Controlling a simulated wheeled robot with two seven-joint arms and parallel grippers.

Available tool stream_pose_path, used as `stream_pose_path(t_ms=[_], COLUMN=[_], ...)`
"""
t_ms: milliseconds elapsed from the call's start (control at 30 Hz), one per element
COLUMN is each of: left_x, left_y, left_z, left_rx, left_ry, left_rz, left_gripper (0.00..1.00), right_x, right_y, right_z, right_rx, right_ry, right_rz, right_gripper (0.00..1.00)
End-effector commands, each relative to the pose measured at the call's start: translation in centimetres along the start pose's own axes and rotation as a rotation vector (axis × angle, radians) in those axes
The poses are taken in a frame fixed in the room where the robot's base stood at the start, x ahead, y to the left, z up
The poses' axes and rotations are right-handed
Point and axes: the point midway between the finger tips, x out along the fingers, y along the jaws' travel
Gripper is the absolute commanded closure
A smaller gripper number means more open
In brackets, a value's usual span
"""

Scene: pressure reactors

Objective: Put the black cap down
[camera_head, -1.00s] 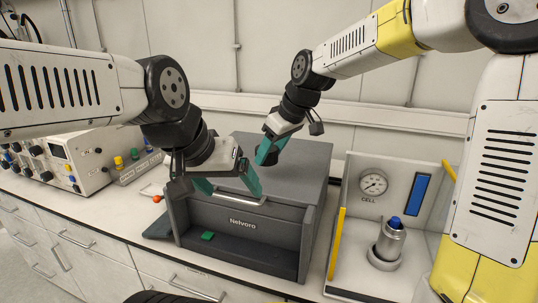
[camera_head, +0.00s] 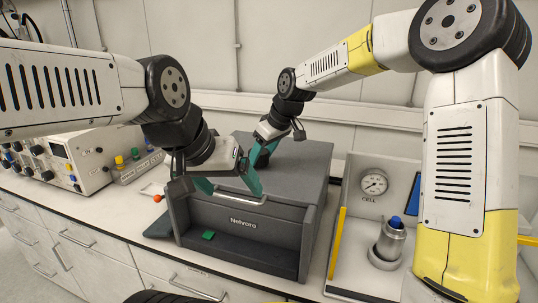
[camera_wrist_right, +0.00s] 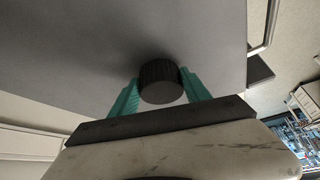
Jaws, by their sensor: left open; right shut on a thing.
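The black cap (camera_wrist_right: 160,84) is round with a ribbed side. In the right wrist view it sits between the green fingers of my right gripper (camera_wrist_right: 160,92), which is shut on it. The grey top of the Nelvoro box (camera_wrist_right: 110,45) fills the view behind the cap; I cannot tell whether they touch. In the head view my right gripper (camera_head: 263,156) is over the left part of the box top (camera_head: 305,165), and the cap is mostly hidden there. My left gripper (camera_head: 228,186) is open at the front of the box, its fingers near the silver handle (camera_head: 240,199).
A small green piece (camera_head: 208,235) lies in the box's open front. To the right is a cell stand with a gauge (camera_head: 374,182) and a silver vessel (camera_head: 390,240) with a blue top. An instrument (camera_head: 75,165) stands at left. The right part of the box top is clear.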

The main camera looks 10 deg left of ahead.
Motion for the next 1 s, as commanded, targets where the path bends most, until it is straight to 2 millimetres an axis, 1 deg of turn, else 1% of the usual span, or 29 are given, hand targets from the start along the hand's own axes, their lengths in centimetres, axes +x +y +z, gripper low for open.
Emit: stream_pose_path(t_ms=[200,233,300,333,633,733,867,1000], left_x=[0.0,0.0,0.0,0.0,0.0,0.0,0.0,0.0], left_y=[0.0,0.0,0.0,0.0,0.0,0.0,0.0,0.0], left_z=[0.0,0.0,0.0,0.0,0.0,0.0,0.0,0.0], left_rx=[0.000,0.000,0.000,0.000,0.000,0.000,0.000,0.000], left_ry=[0.000,0.000,0.000,0.000,0.000,0.000,0.000,0.000], left_rz=[0.000,0.000,0.000,0.000,0.000,0.000,0.000,0.000], left_gripper=[0.15,0.15,0.15,0.15,0.15,0.15,0.15,0.15], right_x=[0.6,0.6,0.6,0.6,0.5,0.0,-2.0,-5.1], right_y=[0.0,0.0,0.0,0.0,0.0,0.0,0.1,0.1], right_z=[0.3,0.3,0.3,0.3,0.3,0.0,-0.1,-0.1], right_rx=[0.000,0.000,0.000,0.000,0.000,0.000,0.000,0.001], right_ry=[-0.001,-0.001,-0.001,-0.001,0.000,0.001,0.002,0.003], right_rz=[-0.001,-0.001,0.000,0.000,0.000,0.001,0.004,0.005], right_gripper=[0.93,0.41,0.27,0.23,0.23,0.23,0.23,0.23])
